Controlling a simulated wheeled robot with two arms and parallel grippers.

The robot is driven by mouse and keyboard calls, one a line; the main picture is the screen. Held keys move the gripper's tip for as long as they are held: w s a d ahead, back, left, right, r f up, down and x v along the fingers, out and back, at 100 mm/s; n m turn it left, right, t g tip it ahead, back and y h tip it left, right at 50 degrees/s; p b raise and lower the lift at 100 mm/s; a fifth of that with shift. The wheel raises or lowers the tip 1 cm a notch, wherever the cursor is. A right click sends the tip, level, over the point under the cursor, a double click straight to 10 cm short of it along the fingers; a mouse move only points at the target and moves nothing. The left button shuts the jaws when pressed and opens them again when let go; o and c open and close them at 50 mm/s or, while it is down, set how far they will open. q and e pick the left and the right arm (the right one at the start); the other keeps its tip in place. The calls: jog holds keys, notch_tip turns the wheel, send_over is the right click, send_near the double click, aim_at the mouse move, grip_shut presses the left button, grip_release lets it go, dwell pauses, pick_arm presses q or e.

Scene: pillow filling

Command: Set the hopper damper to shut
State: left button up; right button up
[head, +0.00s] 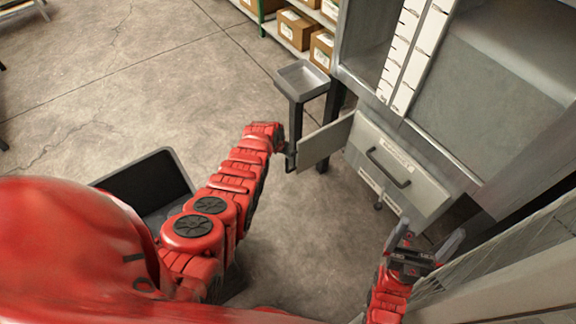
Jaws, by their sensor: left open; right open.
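The hopper (500,85) is a large grey metal cabinet at the upper right. Below it is a grey front panel (425,195) with a dark bar handle (388,167) and small white labels. A flat grey plate (325,143) sticks out to the left of this panel; it looks like the damper plate, but I cannot read a marking on it. My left gripper (290,156) is at the plate's left end; its fingers are small and partly hidden, and I cannot tell whether they touch it. My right gripper (432,245) is open and empty below the front panel.
A small grey tray (302,80) on a dark post stands behind the plate. Shelves with cardboard boxes (296,28) are at the top. A black open bin (150,185) is on the left. A grey panelled surface (500,265) is close to my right arm.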

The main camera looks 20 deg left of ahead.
pick_arm(q)
jog(key=b+x, duration=1.7)
jog(key=b, duration=0.9)
jog(key=shift+a+r+b, duration=0.1)
jog(key=shift+b, duration=0.3)
jog(key=shift+w+b, duration=0.1)
jog(key=shift+b, duration=0.4)
grip_shut()
